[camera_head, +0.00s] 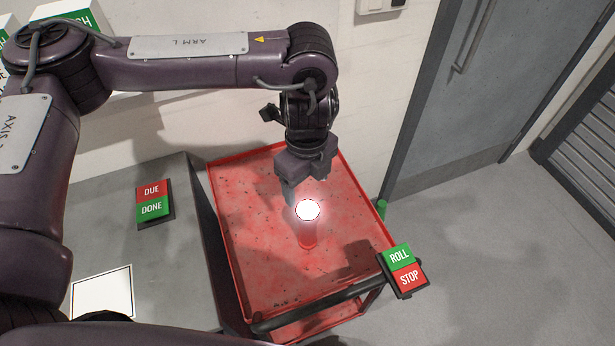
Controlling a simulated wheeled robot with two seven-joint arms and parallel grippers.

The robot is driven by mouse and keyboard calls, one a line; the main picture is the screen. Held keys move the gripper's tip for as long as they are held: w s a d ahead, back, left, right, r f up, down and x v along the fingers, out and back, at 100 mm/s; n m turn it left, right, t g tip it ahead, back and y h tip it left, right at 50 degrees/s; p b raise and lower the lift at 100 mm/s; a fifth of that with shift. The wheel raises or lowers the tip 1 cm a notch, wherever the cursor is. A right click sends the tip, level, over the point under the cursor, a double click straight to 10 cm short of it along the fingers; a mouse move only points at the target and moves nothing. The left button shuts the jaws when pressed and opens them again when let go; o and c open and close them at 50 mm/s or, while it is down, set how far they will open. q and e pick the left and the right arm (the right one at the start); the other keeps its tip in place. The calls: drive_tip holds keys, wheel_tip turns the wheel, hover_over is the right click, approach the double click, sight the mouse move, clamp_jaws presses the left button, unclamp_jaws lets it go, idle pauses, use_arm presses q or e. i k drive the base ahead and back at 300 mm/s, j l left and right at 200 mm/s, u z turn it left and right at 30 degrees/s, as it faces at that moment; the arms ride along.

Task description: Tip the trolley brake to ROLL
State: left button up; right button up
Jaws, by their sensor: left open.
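The trolley (245,240) is red, with a flat, speckled top tray and a dark handle bar (320,300) along its near edge. The brake rocker (402,270) sits at the trolley's near right corner, with a green ROLL half and a red STOP half in a dark frame. I cannot tell which half is pressed down. My left gripper (290,196) hangs over the tray, pointing down and open, up and left of the rocker and apart from it. Its fingertips are partly hidden. My right gripper is out of view.
A glowing white disc (307,210) shows beside the left gripper, with a red upright shape below it. A grey cabinet (185,260) with a DUE/DONE rocker (152,203) stands left. A grey door (440,90) is behind. Floor at right is clear.

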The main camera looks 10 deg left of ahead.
sight(407, 274)
drive_tip(key=k, duration=1.5)
